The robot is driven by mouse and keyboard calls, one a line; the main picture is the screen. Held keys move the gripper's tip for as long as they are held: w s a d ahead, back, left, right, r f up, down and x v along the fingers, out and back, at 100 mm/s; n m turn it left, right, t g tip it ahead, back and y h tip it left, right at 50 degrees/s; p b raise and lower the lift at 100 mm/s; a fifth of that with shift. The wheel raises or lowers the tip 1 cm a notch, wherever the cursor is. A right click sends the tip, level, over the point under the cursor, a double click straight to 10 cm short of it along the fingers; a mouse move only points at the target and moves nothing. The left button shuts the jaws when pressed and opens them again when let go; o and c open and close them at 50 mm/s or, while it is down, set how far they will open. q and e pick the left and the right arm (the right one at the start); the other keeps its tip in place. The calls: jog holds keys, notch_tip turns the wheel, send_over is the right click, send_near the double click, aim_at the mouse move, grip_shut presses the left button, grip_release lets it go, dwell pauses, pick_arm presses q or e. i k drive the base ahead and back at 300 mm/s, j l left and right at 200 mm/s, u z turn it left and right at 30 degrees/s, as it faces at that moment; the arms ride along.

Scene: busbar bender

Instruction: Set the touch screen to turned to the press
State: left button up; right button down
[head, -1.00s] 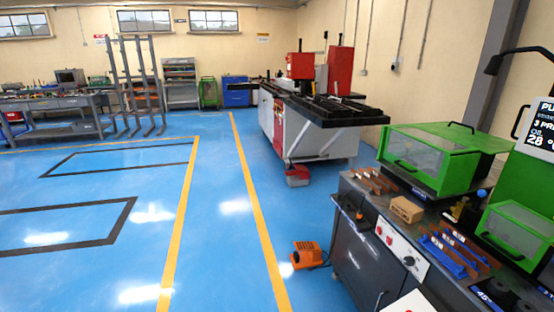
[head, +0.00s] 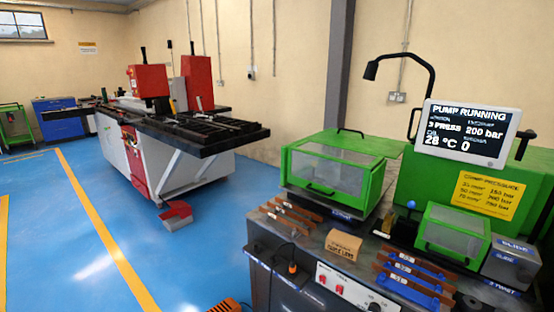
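The touch screen (head: 468,132) is a white-framed display at the right, above the green press housing. It faces roughly toward me and reads "PUMP RUNNING", "3 PRESS", "200 bar" and "28 °C 0". The press unit at the right has a green housing (head: 420,186) with a yellow pressure notice (head: 488,195) and a smaller green guard with a clear window (head: 453,232). A larger green guard box (head: 335,170) stands to its left. Neither of my grippers is in the head view.
The bench (head: 310,255) carries copper bars (head: 290,215), a cardboard box (head: 343,244), blue-held bars (head: 413,278) and a control panel (head: 345,288). A black lamp (head: 371,71) arches above. A red and white machine (head: 170,140) stands left. Blue floor (head: 80,240) is clear at left.

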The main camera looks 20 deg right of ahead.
aim_at(479, 134)
jog(key=i+j+z, duration=0.15)
jog(key=z, duration=0.3)
jog(key=i+j+z, duration=0.25)
jog(key=z, duration=0.15)
jog(key=i+j+z, duration=0.3)
jog(key=z, duration=0.15)
jog(key=i+j+z, duration=0.15)
jog(key=j+z, duration=0.3)
jog(key=i+j+z, duration=0.1)
jog(key=j+z, duration=0.2)
jog(key=z, duration=0.15)
jog(key=j+z, duration=0.4)
